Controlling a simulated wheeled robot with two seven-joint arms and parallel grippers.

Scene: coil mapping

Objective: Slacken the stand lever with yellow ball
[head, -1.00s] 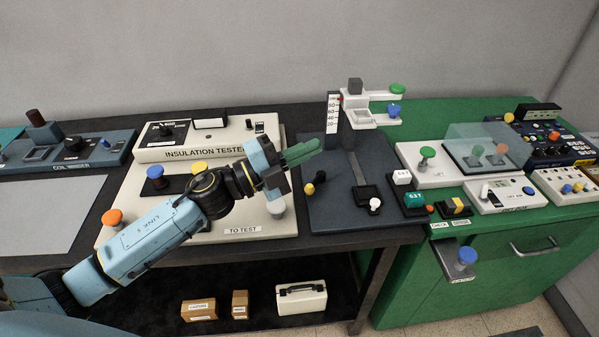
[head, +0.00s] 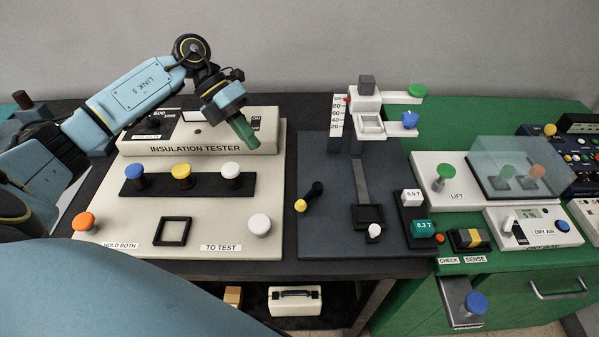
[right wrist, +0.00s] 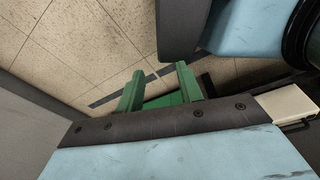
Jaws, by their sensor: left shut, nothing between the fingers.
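The stand lever with the yellow ball (head: 300,205) is on the left part of the dark stand base (head: 335,230) in the head view. Its black arm (head: 313,194) slants from upper right down to the ball at lower left. My left gripper (head: 244,136) is shut and empty, with its green fingers pointing down over the front right of the insulation tester's raised panel. It is up and left of the lever, clear of it. My right gripper (right wrist: 158,88) shows in the right wrist view, its green fingers apart with nothing between them, above the tiled floor.
The stand's upright scale (head: 337,118) and its arm with green and blue knobs rise behind the lever. A slot with a white knob (head: 374,231) is right of it. The insulation tester (head: 200,215) with coloured buttons is left. Blocks marked 0.5 T (head: 411,197) and 0.3 T (head: 424,228) stand right.

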